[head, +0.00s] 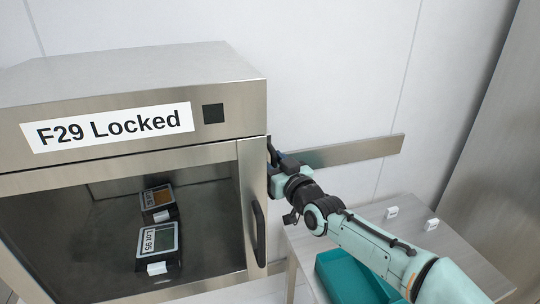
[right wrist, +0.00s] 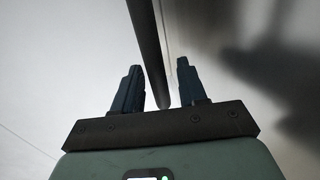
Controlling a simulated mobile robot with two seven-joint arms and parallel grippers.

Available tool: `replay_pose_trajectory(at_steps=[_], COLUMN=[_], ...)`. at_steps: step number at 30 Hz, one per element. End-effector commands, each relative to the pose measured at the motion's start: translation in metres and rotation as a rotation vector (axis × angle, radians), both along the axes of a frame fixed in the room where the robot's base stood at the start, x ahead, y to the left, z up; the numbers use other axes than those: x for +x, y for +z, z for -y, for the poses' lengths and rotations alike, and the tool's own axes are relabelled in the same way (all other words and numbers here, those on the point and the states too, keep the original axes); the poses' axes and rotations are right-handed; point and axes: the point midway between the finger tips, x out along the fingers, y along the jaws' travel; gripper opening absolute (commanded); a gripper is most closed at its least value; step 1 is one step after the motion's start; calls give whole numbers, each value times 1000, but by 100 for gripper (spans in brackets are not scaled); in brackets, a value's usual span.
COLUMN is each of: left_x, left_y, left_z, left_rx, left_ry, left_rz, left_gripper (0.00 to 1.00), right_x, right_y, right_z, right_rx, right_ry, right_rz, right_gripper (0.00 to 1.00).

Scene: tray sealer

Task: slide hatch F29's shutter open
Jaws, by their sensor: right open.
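Hatch F29 (head: 246,100) is a steel box at the left of the head view, with a sign reading "F29 Locked" (head: 108,127). Its shutter (head: 250,177) stands across the front, with a see-through pane and a dark upright handle (head: 258,232) near its right edge. My right gripper (head: 273,157) is at the hatch's right edge, above the handle in the picture. In the right wrist view its two dark fingers (right wrist: 160,85) are open, and a dark bar, apparently the handle (right wrist: 149,55), runs between them with gaps on both sides. My left gripper is not in view.
A steel rail (head: 350,150) runs right from the hatch along the white wall. Two dark packs with labels (head: 158,240) (head: 157,198) lie inside the hatch. A side table (head: 385,225) at lower right holds a teal tray (head: 350,280) and two small white blocks.

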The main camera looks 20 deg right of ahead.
Motion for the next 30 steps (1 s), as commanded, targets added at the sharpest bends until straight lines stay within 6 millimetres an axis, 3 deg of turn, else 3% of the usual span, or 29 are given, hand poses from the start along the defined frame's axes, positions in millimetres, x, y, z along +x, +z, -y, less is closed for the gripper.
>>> replay_pose_trajectory(at_steps=[4,13,14,17,18,30], left_x=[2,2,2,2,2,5], left_y=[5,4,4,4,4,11], left_z=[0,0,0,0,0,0], left_rx=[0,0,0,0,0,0], left_ry=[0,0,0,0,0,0], left_rz=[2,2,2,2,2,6], left_gripper=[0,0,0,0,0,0], right_x=[10,12,12,11,11,21], right_y=[1,-1,-1,-1,-1,0], right_z=[-3,-3,-3,-3,-4,-5], right_rx=[-1,-1,-1,-1,-1,0], right_ry=[0,0,0,0,1,4], right_rz=[0,0,0,0,0,-1], right_gripper=[42,42,35,3,0,0])
